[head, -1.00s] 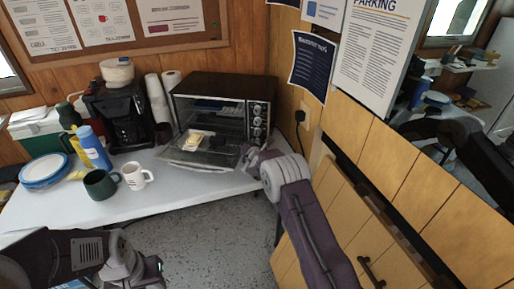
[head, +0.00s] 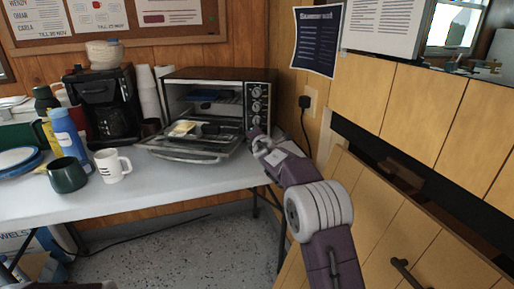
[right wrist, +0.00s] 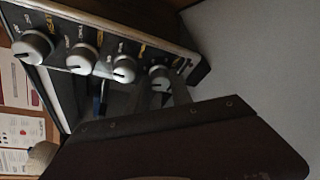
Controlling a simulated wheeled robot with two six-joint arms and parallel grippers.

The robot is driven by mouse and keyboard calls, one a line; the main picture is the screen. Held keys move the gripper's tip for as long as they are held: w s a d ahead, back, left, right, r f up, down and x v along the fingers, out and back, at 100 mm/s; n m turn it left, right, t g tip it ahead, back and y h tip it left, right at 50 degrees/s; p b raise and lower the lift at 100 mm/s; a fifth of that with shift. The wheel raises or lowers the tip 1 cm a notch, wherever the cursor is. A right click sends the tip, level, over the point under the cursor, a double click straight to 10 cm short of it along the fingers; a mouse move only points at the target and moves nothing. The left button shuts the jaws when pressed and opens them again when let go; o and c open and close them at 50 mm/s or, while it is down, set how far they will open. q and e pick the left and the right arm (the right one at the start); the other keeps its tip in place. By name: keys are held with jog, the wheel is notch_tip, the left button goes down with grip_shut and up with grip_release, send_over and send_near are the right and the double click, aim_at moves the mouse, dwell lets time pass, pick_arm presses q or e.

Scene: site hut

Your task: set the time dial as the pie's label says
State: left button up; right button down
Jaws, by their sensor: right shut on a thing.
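The toaster oven (head: 215,76) stands on the table with its glass door (head: 190,152) folded down. A small pale yellow packet (head: 182,128), perhaps the pie, lies on the open door beside a dark object; its label is too small to read. The oven's control panel has a column of knobs on its right side. In the right wrist view the knobs form a row, and the lowest knob (right wrist: 160,75) is the one at my fingers. My right gripper (head: 257,138) is shut on that lowest knob. The knob's lettering is unclear. My left gripper is out of view.
A coffee maker (head: 103,100), stacked cups (head: 148,92), a white mug (head: 112,165), a dark green mug (head: 67,174) and a blue bottle (head: 67,135) stand left of the oven. A wooden wall with an outlet (head: 306,104) is close on the right. The table front is clear.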

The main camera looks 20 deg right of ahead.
jog(key=shift+f+b, duration=0.1)
jog(key=shift+b, duration=0.2)
jog(key=c, duration=1.1)
grip_release()
jog(key=shift+c, duration=0.2)
